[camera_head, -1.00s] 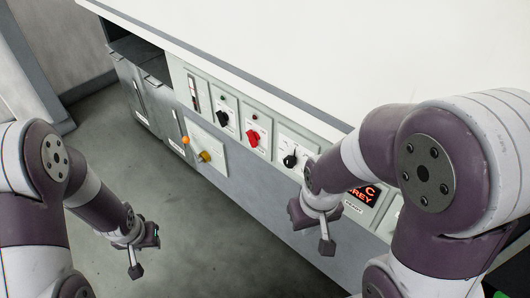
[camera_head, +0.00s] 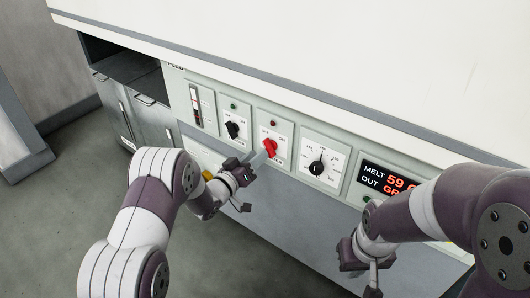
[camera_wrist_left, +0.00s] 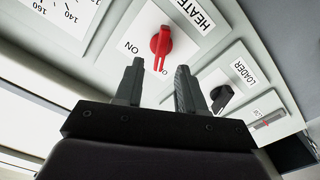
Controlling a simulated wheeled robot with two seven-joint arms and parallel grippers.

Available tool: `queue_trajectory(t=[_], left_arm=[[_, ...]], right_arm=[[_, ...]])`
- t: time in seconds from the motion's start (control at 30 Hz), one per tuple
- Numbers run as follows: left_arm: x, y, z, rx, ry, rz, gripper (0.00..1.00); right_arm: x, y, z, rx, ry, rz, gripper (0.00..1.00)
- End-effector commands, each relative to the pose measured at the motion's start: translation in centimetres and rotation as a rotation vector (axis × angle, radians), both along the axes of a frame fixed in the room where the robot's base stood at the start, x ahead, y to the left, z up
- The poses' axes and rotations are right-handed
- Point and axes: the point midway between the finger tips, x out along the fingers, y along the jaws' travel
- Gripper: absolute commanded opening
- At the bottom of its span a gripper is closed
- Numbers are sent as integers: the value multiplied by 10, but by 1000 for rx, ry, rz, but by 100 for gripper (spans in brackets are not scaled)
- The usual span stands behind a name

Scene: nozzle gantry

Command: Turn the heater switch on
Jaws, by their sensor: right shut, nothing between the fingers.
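The heater switch (camera_head: 269,148) is a red rotary knob on a white plate in the grey panel. In the left wrist view the red knob (camera_wrist_left: 161,42) sits below the HEATER label, with an ON mark beside it. Its handle points towards the gap between my fingers; another mark is partly hidden by a finger. My left gripper (camera_head: 259,160) is close in front of the switch, its fingers (camera_wrist_left: 157,78) apart and empty. Whether they touch the knob cannot be told. My right gripper (camera_head: 372,288) is shut and empty, low at the right in front of the panel.
The black loader switch (camera_head: 233,130) and a slider (camera_head: 196,104) are left of the heater switch. A black dial (camera_head: 317,167) and a red-lit display (camera_head: 386,183) are to its right. A small red lamp (camera_head: 274,123) sits above the heater switch. Floor lies open at left.

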Motion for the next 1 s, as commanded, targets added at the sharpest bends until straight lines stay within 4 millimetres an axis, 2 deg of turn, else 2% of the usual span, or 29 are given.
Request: queue_trajectory(t=[0.1,0.2,0.57,0.6,0.7,1.0], left_arm=[[20,-15,-2,1,-3,-1,39],[31,-23,-2,1,-1,0,39],[38,-27,0,2,1,1,39],[38,-27,0,2,1,1,26],[38,-27,0,2,1,1,0],[38,-27,0,14,-8,1,0]], right_arm=[[0,0,-7,0,0,0,0],[0,0,-10,0,0,0,0],[0,0,-10,0,0,0,0],[0,0,-10,0,0,0,0],[0,0,-10,0,0,0,0],[0,0,-11,0,0,0,0]])
